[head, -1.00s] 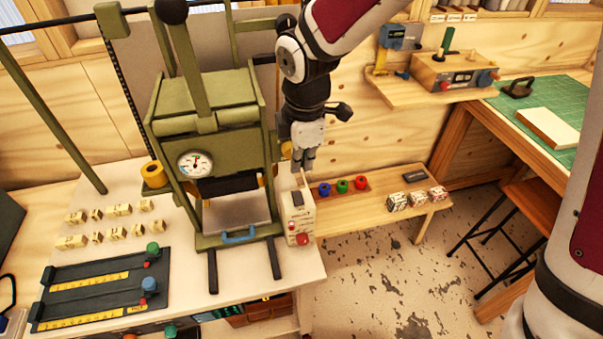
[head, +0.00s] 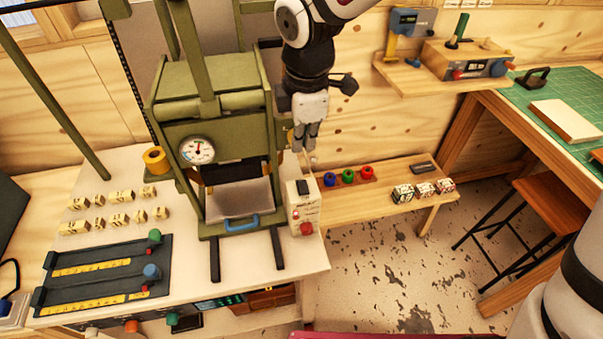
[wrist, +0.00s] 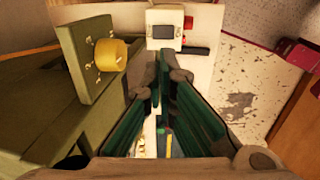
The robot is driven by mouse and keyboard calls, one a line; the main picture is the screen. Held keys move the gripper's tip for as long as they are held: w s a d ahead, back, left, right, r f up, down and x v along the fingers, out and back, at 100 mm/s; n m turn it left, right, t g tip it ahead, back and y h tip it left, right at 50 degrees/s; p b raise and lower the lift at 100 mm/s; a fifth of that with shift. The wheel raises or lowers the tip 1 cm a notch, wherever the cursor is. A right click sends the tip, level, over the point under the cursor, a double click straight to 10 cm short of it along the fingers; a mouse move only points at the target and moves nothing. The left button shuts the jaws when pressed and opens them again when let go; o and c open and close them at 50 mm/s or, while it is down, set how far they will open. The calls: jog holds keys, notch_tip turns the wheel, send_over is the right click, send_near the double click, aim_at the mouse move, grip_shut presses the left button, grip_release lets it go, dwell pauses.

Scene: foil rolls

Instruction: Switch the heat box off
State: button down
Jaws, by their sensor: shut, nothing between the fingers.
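The heat box (head: 304,216) is a small white box at the right front of the green press. It has a dark rocker switch (head: 303,187) near its top and a red knob (head: 306,229) below. I cannot tell the switch's position. My gripper (head: 304,150) is shut and empty, pointing down just above and behind the box, apart from it in the head view. In the wrist view my gripper's fingertips (wrist: 166,52) appear just below the box's dark switch (wrist: 167,32); the box (wrist: 153,17) is at the top centre.
The green press (head: 215,140) with its gauge stands close left of my gripper. A low wooden bench (head: 385,208) with coloured pots and small boxes is at right. Type blocks (head: 120,196) and a dark ruled tray (head: 105,270) lie on the table at left.

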aim_at(301, 186)
jog(key=shift+f, duration=0.1)
dwell(0.3)
jog(key=f, duration=0.4)
jog(key=w+f, duration=0.1)
jog(key=f, duration=0.7)
jog(key=shift+w+a+f, duration=0.3)
jog(key=shift+f, duration=0.1)
jog(key=shift+w+f, duration=0.15)
jog(key=shift+f, duration=0.3)
jog(key=shift+w+f, duration=0.2)
jog(key=shift+f, duration=0.15)
jog(key=shift+s+f, duration=0.1)
jog(key=shift+s, duration=0.15)
